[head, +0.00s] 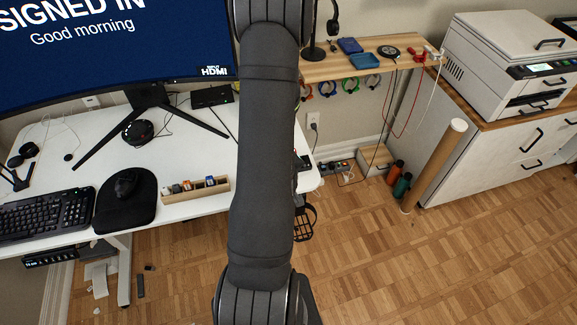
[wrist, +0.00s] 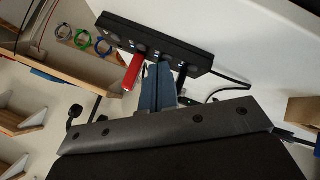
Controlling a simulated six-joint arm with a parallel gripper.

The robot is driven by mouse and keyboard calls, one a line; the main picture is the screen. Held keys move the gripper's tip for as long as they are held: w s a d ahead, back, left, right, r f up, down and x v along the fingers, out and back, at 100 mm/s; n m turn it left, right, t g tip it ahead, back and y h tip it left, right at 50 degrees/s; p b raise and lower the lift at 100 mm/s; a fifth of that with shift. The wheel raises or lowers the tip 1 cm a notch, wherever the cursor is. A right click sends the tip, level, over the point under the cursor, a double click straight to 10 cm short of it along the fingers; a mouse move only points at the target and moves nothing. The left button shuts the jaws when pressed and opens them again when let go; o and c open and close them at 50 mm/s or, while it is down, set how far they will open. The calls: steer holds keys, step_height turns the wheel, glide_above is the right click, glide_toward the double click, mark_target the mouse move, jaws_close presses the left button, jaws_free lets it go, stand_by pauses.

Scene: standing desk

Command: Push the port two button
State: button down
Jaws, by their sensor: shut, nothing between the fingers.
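In the wrist view a black multi-port box (wrist: 150,38) lies on the white desk surface. A red stick (wrist: 133,72) is plugged into its near face, and a dark plug or cable sits farther right. Small pale marks show along that face; I cannot tell which one is the port two button. My gripper (wrist: 159,68) is shut and empty, its blue-grey fingertips close to the face, just right of the red stick. Whether they touch the box is unclear. In the head view my arm covers the gripper.
In the head view the white desk (head: 150,225) holds a keyboard (head: 45,213), a mouse (head: 125,184) and a wooden organizer (head: 195,189). A monitor (head: 110,45) stands behind. A wooden shelf (head: 350,64) with coloured rings below and a printer (head: 500,60) are at right.

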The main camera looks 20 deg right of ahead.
steer(key=shift+r, duration=0.65)
step_height(320, 180, up, 6)
stand_by(0.7)
